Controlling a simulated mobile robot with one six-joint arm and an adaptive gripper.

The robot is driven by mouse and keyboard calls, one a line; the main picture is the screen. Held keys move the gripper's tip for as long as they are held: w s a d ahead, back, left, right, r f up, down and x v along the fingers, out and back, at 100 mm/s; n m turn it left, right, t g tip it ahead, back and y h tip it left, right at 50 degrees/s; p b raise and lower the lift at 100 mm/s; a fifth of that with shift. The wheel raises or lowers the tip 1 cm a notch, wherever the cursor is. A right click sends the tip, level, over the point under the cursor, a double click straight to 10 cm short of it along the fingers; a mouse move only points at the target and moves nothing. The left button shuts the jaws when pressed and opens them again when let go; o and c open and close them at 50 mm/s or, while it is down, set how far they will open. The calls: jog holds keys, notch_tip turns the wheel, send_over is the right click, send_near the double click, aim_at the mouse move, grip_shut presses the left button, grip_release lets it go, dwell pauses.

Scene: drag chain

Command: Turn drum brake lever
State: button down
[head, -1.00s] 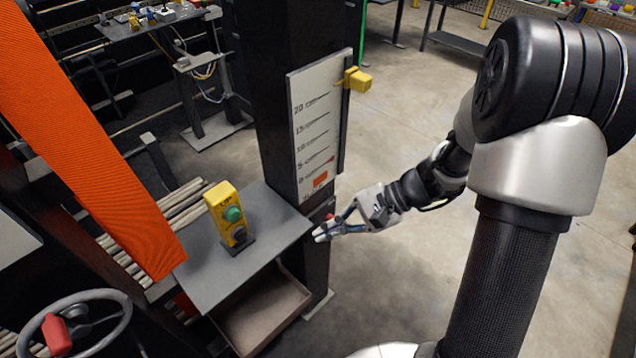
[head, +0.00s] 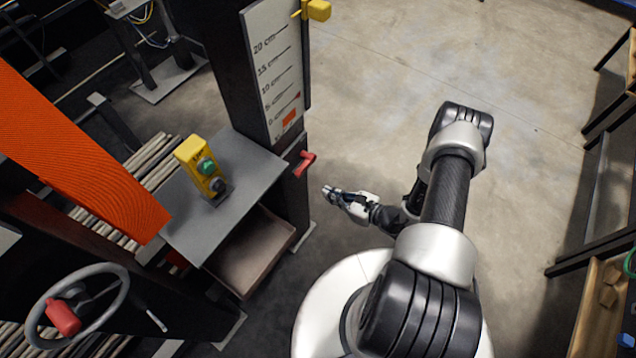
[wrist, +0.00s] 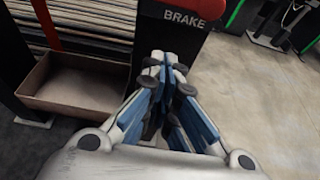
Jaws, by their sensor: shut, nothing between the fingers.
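The red brake lever (head: 304,163) sticks out from the side of the dark post, below the scale plate. In the wrist view the red lever (wrist: 180,12) shows at the top edge, cut off, above the white word BRAKE (wrist: 186,20) on the dark post. My gripper (head: 326,192) is to the right of and below the lever in the head view, with a gap between them. Its blue-padded fingers are closed together and empty in the wrist view (wrist: 166,72).
A grey shelf (head: 245,170) carries a yellow button box (head: 190,158). An open tray (head: 252,262) sits below it. A handwheel (head: 42,300) with a red knob is at lower left. Clear concrete floor (head: 420,70) lies to the right; benches stand at the right edge.

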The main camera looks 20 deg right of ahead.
jog(key=w+a+r+b, duration=0.1)
jog(key=w+a+b, duration=0.1)
jog(key=w+a, duration=0.3)
jog(key=shift+w, duration=1.1)
jog(key=shift+s+a, duration=0.1)
